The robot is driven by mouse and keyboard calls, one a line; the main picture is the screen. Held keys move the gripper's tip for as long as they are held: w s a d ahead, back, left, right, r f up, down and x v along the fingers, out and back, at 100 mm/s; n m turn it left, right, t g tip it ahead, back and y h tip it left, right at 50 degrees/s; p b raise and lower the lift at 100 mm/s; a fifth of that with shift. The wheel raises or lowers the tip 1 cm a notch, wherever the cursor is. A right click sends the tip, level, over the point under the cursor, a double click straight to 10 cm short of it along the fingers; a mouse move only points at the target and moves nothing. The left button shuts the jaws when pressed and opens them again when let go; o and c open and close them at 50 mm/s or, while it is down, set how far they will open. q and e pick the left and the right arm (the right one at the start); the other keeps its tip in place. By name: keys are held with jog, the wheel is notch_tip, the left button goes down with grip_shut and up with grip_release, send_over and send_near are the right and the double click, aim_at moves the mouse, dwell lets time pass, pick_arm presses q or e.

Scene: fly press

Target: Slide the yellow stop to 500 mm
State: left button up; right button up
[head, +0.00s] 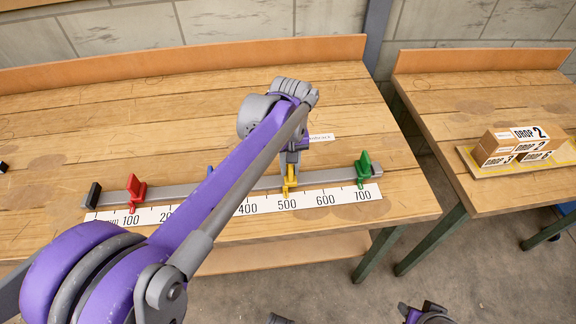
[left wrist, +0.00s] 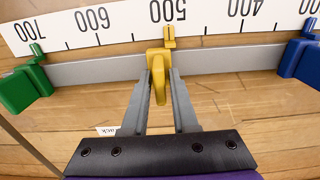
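The yellow stop (head: 290,180) sits on the grey rail (head: 240,187), its pointer at the 500 mark of the white scale (head: 325,198). In the left wrist view the yellow stop (left wrist: 157,65) has its pointer in line with the 500 label. My left gripper (head: 290,166) reaches down onto it. In the left wrist view, the fingers of the gripper (left wrist: 162,80) lie on either side of the stop and look shut on it. Part of my right arm, apparently its gripper (head: 427,314), shows at the bottom edge of the head view; its fingers are unclear.
A red stop (head: 134,190) stands near 100 and a green stop (head: 364,168) near 700. Boxes (head: 515,146) stand on a second table at right.

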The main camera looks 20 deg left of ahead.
aim_at(289, 167)
pick_arm(q)
jog(key=shift+o, duration=1)
notch_tip(289, 167, up, 11)
jog(key=shift+f+p, duration=0.1)
jog(key=shift+p, duration=0.75)
jog(key=shift+s+d+p, duration=0.1)
jog(key=shift+s+p, duration=0.2)
jog(key=shift+s, duration=0.15)
jog(key=s+d+f+m+t+p, duration=0.1)
jog(key=s+f+m+t+p, duration=0.1)
jog(key=s, duration=0.6)
jog(key=s+d+f+m+t+p, duration=0.1)
jog(key=s+f+m+t+p, duration=0.2)
jog(key=s+p, duration=0.3)
jog(key=s+f+m, duration=0.1)
jog(key=s, duration=0.1)
jog(key=shift+s+f, duration=0.4)
